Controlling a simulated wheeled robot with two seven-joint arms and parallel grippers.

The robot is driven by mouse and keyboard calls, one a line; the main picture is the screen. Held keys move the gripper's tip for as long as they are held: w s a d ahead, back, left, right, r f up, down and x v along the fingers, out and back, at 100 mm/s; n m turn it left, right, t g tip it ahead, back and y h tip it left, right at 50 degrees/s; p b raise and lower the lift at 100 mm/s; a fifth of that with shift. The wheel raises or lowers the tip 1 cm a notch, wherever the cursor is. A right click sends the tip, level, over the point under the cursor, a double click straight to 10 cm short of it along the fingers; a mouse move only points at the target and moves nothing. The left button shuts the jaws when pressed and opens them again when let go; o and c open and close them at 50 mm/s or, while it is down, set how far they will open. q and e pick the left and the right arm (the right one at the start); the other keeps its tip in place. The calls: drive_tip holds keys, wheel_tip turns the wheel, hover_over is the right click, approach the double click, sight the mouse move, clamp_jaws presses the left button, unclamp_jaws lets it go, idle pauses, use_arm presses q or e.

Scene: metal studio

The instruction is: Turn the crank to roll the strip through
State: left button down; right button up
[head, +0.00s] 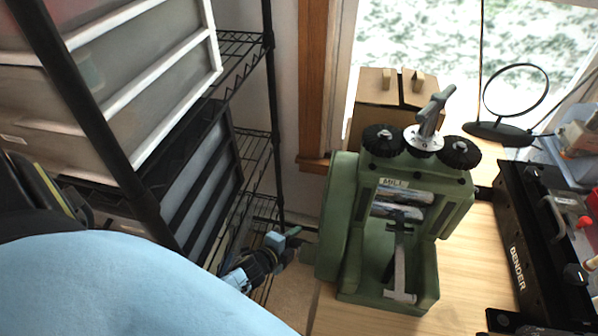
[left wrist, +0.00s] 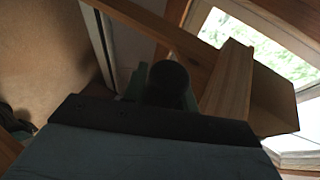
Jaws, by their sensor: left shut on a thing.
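The green rolling mill (head: 455,205), labelled MILL, stands on the wooden bench with shiny rollers (head: 403,197) in its frame. A narrow grey piece (head: 400,268) stands upright below the rollers; I cannot tell whether it is the strip. My left gripper (head: 285,241) is at the mill's left side, shut on the crank handle. The crank arm is mostly hidden by the gripper. In the left wrist view, a dark round handle end (left wrist: 168,82) shows just beyond the gripper body. My right gripper is out of view.
A black wire shelf (head: 258,150) with bins stands close on the left. A cardboard box (head: 375,112) is behind the mill. A black BENDER tool (head: 520,240) and a round magnifier on a stand (head: 500,130) are on the right. Bare bench (head: 470,270) lies between mill and bender.

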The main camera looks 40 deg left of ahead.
use_arm(q)
drive_tip(key=s+d+f+n+g+p, duration=0.1)
drive_tip(key=s+d+f+g+p, duration=0.2)
drive_tip(key=s, duration=0.8)
drive_tip(key=shift+s+d+f+h, duration=0.15)
drive_tip(key=shift+d+f+h, duration=0.25)
drive_tip(key=shift+d+f, duration=0.65)
drive_tip(key=shift+r, duration=0.1)
drive_tip(key=c, duration=1.4)
unclamp_jaws()
drive_tip(key=shift+o, duration=1.4)
drive_tip(key=shift+r, duration=0.1)
